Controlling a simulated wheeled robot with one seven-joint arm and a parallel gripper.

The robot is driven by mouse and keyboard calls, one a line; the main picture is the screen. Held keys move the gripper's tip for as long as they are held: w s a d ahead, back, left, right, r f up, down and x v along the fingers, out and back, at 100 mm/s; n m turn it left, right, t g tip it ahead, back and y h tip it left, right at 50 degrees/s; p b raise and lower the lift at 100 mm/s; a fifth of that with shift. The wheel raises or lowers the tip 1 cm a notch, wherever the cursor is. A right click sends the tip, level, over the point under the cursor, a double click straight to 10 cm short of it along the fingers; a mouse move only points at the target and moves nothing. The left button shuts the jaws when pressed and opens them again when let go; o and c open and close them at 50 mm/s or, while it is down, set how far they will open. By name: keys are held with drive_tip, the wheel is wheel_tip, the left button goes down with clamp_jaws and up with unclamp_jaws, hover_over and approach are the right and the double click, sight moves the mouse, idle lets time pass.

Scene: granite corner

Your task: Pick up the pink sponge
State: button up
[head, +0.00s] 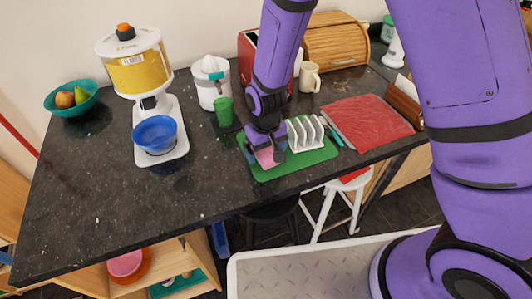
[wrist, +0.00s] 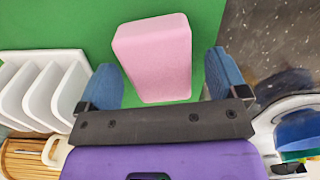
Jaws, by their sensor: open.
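The pink sponge (wrist: 155,58) lies on a green mat (wrist: 80,22), beside the white rack. In the head view the sponge (head: 266,158) shows partly below my gripper (head: 265,152), which hides the rest. In the wrist view my gripper (wrist: 160,85) has its two blue fingers spread apart. The near end of the sponge is between the fingertips, with a gap on each side. The fingers do not appear to touch it. The sponge's far part extends beyond the fingertips.
A white toast rack (head: 305,134) stands on the mat, close to my gripper's right side. A green cup (head: 224,112) and a white juicer (head: 210,82) stand behind. A dispenser with a blue bowl (head: 155,134) is left. The granite counter (head: 95,190) is clear at front left.

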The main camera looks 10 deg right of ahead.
drive_tip(key=shift+f, duration=0.35)
drive_tip(key=c, duration=1)
drive_tip(key=shift+r, duration=0.1)
